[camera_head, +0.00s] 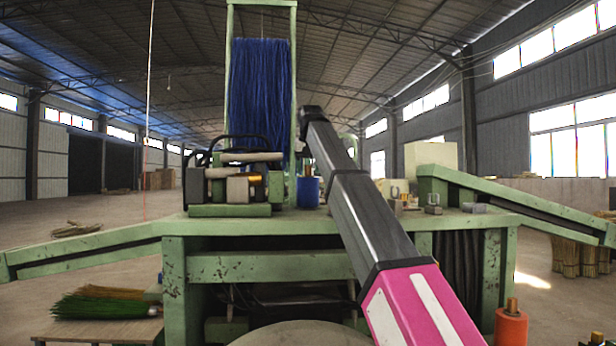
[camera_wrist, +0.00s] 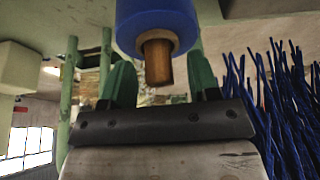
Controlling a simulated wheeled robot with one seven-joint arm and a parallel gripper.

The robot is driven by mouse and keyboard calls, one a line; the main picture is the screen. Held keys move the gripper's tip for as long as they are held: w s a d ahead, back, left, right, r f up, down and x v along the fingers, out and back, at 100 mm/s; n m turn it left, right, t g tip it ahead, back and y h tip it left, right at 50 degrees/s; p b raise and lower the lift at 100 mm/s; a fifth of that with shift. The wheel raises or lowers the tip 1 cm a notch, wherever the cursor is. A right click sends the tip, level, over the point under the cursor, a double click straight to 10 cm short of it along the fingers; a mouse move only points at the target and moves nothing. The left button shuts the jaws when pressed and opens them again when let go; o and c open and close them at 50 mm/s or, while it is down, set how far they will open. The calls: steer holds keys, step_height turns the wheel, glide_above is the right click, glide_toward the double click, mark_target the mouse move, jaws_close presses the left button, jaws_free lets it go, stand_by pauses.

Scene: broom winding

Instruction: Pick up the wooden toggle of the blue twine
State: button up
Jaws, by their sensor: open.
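The blue twine is wound on a spool (camera_head: 308,193) that stands on the green bench, right of the hanging blue bristles. Its wooden toggle (camera_wrist: 158,62) is a short brown peg sticking out of the spool's end. In the wrist view the blue spool (camera_wrist: 156,20) is at the top, with the toggle pointing down the picture. My gripper (camera_wrist: 160,68) is open, with one green finger on each side of the toggle in the picture. Gaps show on both sides; the depth between fingers and toggle is unclear. In the head view my arm hides the gripper.
A clamp-like machine (camera_head: 236,180) stands just left of the spool. Blue bristles (camera_head: 261,95) hang in a green frame behind; they also show close at right in the wrist view (camera_wrist: 285,110). Small metal parts (camera_head: 433,204) sit to the right. An orange spool (camera_head: 511,326) stands at lower right.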

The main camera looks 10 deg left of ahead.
steer(key=c, duration=1)
steer(key=shift+r, duration=0.1)
